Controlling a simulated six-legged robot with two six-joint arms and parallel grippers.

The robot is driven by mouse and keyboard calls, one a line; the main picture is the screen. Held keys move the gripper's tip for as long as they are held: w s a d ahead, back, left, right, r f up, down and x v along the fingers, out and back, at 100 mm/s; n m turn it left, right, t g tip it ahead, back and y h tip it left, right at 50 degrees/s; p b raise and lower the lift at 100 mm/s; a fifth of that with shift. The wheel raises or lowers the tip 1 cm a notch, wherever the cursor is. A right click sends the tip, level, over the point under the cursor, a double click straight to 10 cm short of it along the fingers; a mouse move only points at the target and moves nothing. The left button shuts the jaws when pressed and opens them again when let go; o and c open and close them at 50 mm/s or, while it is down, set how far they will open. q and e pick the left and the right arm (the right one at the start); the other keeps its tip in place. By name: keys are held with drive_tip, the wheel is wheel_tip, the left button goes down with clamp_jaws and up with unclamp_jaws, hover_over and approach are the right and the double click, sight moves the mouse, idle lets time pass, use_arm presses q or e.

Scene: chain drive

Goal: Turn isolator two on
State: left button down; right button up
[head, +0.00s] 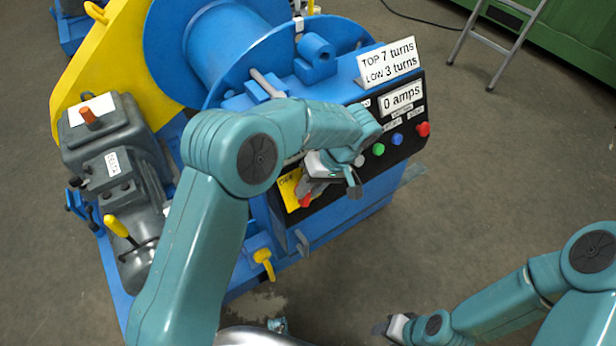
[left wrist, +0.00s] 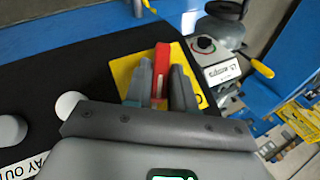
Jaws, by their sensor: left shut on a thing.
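A red isolator handle (head: 306,201) stands in front of a yellow plate (head: 287,190) at the lower left of the black control panel. My left gripper (head: 308,188) is shut on this handle. In the left wrist view the red handle (left wrist: 160,70) shows between the two grey fingers, with the yellow plate (left wrist: 122,73) behind it. The fingers hide part of the handle and the plate's lettering, so I cannot read its number. My right gripper (head: 381,327) is low in the head view, away from the panel; its jaw opening is too small to judge.
The panel has green (head: 378,150), blue (head: 397,139) and red (head: 423,129) buttons below a "0 amps" display (head: 401,98). A blue winch drum (head: 225,45), a grey motor (head: 115,150) and a yellow guard (head: 105,50) stand left. Open floor lies right of the machine.

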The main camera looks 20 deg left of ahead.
use_arm(q)
drive_tip(key=shift+w+d+f+m+g+y+p, duration=0.1)
drive_tip(key=shift+d+m+g+y+p, duration=0.1)
drive_tip(key=shift+m+g+y+p, duration=0.65)
drive_tip(key=shift+y, duration=0.35)
drive_tip(key=c, duration=1)
unclamp_jaws()
drive_tip(key=shift+c, duration=0.2)
